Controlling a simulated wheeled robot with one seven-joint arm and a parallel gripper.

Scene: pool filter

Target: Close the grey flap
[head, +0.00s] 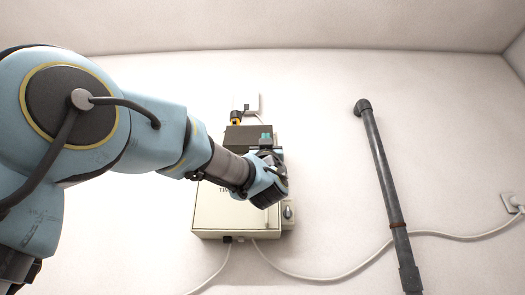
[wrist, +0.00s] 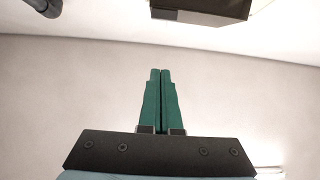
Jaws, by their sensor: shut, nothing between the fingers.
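A cream box (head: 215,214) is mounted on the wall in the head view. A dark grey panel (head: 238,138) at its top looks like the grey flap; its exact angle is hard to tell, and my arm hides part of the box. My gripper (head: 266,136) is in front of the box's upper right, its green fingertips overlapping the panel in the picture. I cannot tell whether they touch. In the wrist view the green fingers (wrist: 161,72) are together and empty. A dark-faced, pale-sided block (wrist: 200,12), probably part of the box, lies beyond the tips, apart from them in the picture.
A dark vertical pipe (head: 383,170) stands on the wall to the right. A knob (head: 288,212) is on the box's right side. White cables (head: 330,278) run below the box to a wall socket (head: 510,203). The wall between box and pipe is bare.

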